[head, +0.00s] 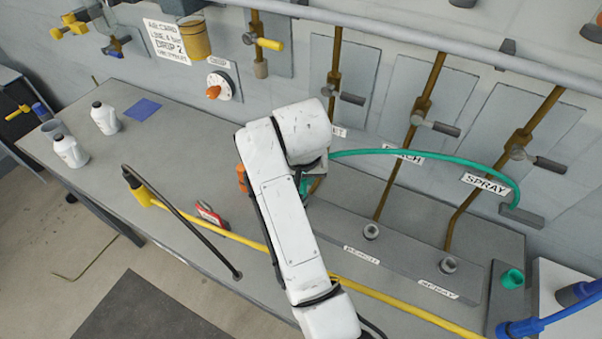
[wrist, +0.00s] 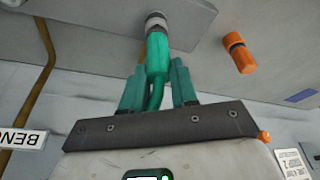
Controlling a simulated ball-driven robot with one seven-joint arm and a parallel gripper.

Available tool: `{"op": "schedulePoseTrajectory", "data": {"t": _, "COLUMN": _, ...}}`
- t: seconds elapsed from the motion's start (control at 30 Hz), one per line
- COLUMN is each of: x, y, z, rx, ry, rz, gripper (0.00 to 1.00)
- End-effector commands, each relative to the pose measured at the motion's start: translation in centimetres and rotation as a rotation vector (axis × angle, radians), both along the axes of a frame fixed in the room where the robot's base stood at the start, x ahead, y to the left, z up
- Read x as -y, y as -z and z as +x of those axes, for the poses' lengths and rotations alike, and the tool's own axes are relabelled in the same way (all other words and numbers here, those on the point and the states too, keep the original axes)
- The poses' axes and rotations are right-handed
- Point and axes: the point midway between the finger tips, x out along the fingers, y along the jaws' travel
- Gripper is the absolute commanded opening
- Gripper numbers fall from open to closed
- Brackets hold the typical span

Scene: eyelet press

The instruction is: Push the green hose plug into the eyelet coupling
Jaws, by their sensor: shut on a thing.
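The green hose plug (wrist: 157,52) is between the two green fingers of my gripper (wrist: 158,70) in the wrist view. Its front end meets a grey ringed eyelet coupling (wrist: 155,21) on a grey block. The two look in line and touching; I cannot tell how deep the plug sits. The green hose (head: 430,158) arcs from behind my arm to the wall fitting at the right in the head view. There my white arm hides the plug and the coupling, and only a bit of green shows beside my wrist.
Two more grey couplings (head: 371,231) (head: 447,266) stand on the labelled block at the right. An orange fitting (wrist: 239,53) is near the plug. A yellow hose (head: 400,305) crosses the bench, and a black hose (head: 190,225) lies left. White bottles (head: 104,119) stand far left.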

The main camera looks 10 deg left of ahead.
Motion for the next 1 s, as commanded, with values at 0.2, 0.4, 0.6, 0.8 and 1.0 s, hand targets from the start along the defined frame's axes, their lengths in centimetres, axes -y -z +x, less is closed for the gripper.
{"op": "schedulePoseTrajectory", "data": {"t": 0.2, "x": 0.01, "y": 0.43, "z": 0.01, "rx": 0.0, "ry": 0.0, "rz": 0.0, "gripper": 0.0}}
{"op": "schedulePoseTrajectory", "data": {"t": 0.4, "x": 0.01, "y": 0.79, "z": 0.01, "rx": 0.001, "ry": 0.0, "rz": 0.0, "gripper": 0.0}}
{"op": "schedulePoseTrajectory", "data": {"t": 0.6, "x": 0.0, "y": 1.01, "z": 0.03, "rx": 0.001, "ry": 0.0, "rz": 0.0, "gripper": 0.0}}
{"op": "schedulePoseTrajectory", "data": {"t": 0.8, "x": 0.0, "y": 0.99, "z": 0.02, "rx": 0.001, "ry": 0.0, "rz": 0.0, "gripper": 0.37}}
{"op": "schedulePoseTrajectory", "data": {"t": 1.0, "x": 0.0, "y": 0.99, "z": 0.02, "rx": 0.001, "ry": 0.0, "rz": 0.0, "gripper": 0.56}}
